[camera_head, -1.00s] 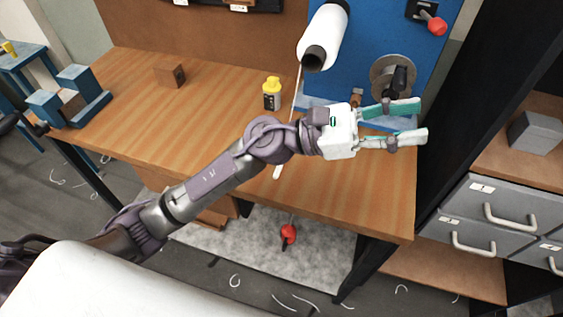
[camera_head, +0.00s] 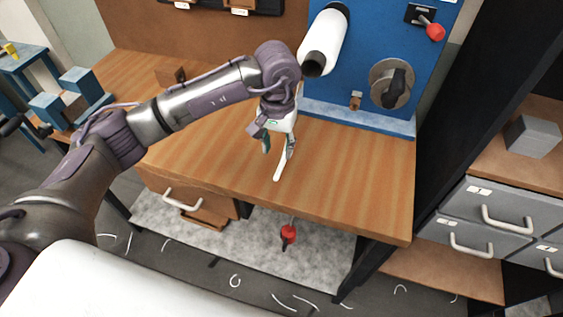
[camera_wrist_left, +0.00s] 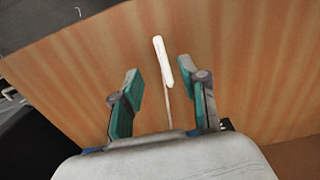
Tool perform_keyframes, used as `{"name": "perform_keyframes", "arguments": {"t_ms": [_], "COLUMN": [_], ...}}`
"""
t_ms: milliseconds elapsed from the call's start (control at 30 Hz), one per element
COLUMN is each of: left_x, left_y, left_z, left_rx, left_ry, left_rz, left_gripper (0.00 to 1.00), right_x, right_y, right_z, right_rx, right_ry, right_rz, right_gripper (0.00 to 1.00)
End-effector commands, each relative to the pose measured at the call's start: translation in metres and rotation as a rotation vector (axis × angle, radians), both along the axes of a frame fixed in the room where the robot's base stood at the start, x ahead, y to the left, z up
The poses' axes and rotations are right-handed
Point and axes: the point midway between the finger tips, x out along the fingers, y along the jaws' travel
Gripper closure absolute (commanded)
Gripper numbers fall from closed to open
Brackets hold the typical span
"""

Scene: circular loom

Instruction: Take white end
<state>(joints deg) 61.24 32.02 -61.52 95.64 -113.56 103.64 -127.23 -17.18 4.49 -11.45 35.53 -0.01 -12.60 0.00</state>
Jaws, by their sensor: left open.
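The white end (camera_head: 279,169) is a short white rod-like tip lying on the wooden table near its front edge. In the left wrist view the white end (camera_wrist_left: 162,60) lies ahead of the fingertips, between their lines, with a thin cord running back from it between the fingers. My left gripper (camera_head: 276,150) points down over the table just behind the white end; its fingers are open and empty. The left gripper (camera_wrist_left: 167,88) also shows in its wrist view, apart from the white end. My right gripper is not in view.
A white spool (camera_head: 325,38) with a dark core is mounted on the blue panel (camera_head: 375,60) at the back. A dark knob (camera_head: 392,83) sits on the panel. A brown block (camera_head: 170,74) and blue blocks (camera_head: 75,95) are at the left. The table's right part (camera_head: 360,170) is clear.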

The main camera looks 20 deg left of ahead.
Motion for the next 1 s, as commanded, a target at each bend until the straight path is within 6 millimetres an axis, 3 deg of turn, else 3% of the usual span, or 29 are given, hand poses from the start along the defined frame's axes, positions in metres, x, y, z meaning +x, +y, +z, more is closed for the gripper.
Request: {"name": "perform_keyframes", "arguments": {"t_ms": [100, 367, 533, 700, 967, 1000], "left_x": [-0.002, -0.001, -0.004, -0.002, -0.002, -0.002], "left_y": [-0.001, -0.001, 0.000, 0.000, 0.000, 0.001], "left_z": [-0.020, -0.040, -0.063, -0.084, -0.088, -0.088], "left_rx": [-0.002, -0.003, -0.004, -0.003, -0.003, -0.003], "left_ry": [0.005, 0.002, 0.007, 0.002, -0.001, 0.000], "left_rz": [-0.001, -0.001, 0.000, -0.001, -0.001, -0.001], "left_gripper": [0.56, 0.56, 0.56, 0.56, 0.56, 0.63], "right_x": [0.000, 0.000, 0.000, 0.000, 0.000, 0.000], "right_y": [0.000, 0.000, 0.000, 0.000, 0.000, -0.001], "right_z": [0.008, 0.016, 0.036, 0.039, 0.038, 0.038], "right_rx": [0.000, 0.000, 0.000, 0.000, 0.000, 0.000], "right_ry": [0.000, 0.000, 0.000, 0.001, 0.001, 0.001], "right_rz": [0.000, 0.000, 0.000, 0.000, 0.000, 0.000], "right_gripper": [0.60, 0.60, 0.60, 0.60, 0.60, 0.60]}}
